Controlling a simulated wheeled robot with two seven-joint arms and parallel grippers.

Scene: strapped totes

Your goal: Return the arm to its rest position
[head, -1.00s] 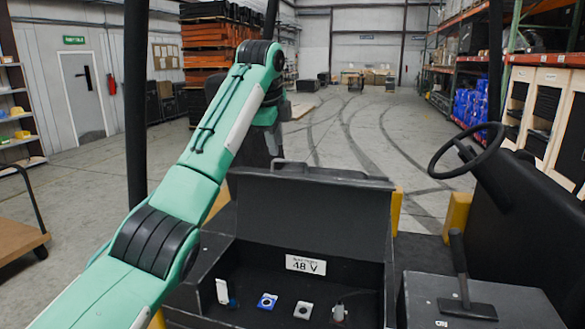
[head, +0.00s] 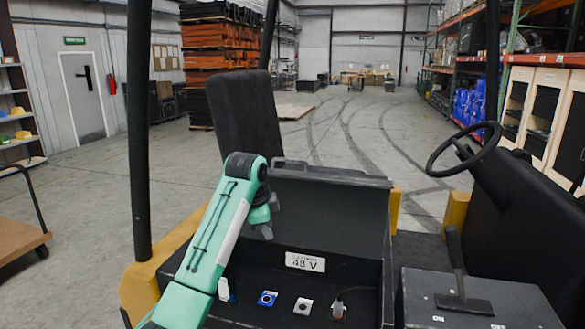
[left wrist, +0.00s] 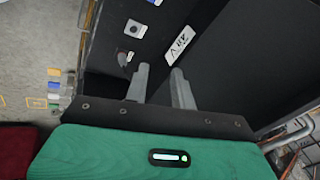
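My left arm (head: 217,235) is green and comes in from the lower left in the head view. My left gripper (head: 264,228) hangs at its end, in front of the raised dark lid of the battery compartment. In the left wrist view the two grey fingers of the left gripper (left wrist: 160,72) stand apart with nothing between them. Behind them lie the "48 V" label (left wrist: 180,44) and the dark compartment. The fingertips are small and partly hidden in the head view. My right gripper is in neither view.
The open compartment (head: 350,277) holds a blue-faced block (head: 267,299), a grey block (head: 302,307) and a connector with a cord (head: 338,308). A black seat back (head: 245,115), a dark post (head: 139,130), a steering wheel (head: 464,150) and a lever (head: 457,265) stand around it.

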